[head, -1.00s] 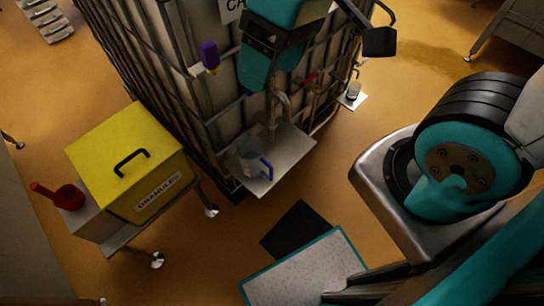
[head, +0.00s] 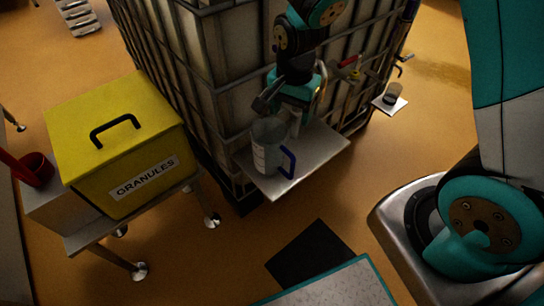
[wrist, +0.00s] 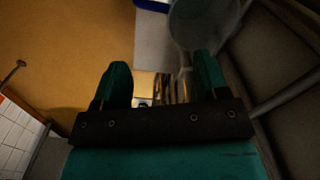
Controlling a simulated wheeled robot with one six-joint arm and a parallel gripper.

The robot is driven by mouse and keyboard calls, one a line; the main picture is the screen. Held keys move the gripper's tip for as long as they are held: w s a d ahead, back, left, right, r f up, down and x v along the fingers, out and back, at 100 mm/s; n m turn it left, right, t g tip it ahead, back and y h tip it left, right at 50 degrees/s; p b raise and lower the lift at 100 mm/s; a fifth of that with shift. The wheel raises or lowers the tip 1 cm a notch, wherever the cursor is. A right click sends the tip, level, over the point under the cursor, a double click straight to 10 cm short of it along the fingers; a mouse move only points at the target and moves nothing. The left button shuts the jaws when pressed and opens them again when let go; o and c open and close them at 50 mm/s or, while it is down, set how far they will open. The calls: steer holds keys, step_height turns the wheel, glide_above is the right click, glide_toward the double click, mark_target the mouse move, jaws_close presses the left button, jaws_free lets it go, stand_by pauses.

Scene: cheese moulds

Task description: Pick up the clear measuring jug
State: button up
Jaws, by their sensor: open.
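The clear measuring jug (head: 266,150) stands upright on a small metal shelf (head: 325,150) on the side of the caged tank. Its blue handle faces front right. My gripper (head: 297,112) is close behind and to the right of the jug, near its rim height. In the wrist view my gripper (wrist: 160,75) has its two teal fingers apart with nothing held between them. The jug (wrist: 203,22) shows there beyond the right finger's tip, partly cut off by the top edge. I cannot tell whether the finger touches it.
The caged tank (head: 190,75) rises right behind the shelf. A yellow granules box (head: 120,140) stands on a stand to the left, with a red scoop or pot (head: 34,168) beside it. A second small shelf (head: 390,104) holds a dark cup at right. A dark mat (head: 312,255) lies on the floor in front.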

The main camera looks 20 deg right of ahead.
steer(key=b, duration=0.1)
glide_toward(276, 155)
steer(key=d+f, duration=0.3)
step_height(276, 155, down, 5)
steer(key=shift+w+a+r+b, duration=0.1)
steer(key=shift+r+b, duration=0.1)
steer(key=shift+b, duration=0.6)
jaws_close()
steer(key=shift+s, duration=0.2)
stand_by(0.4)
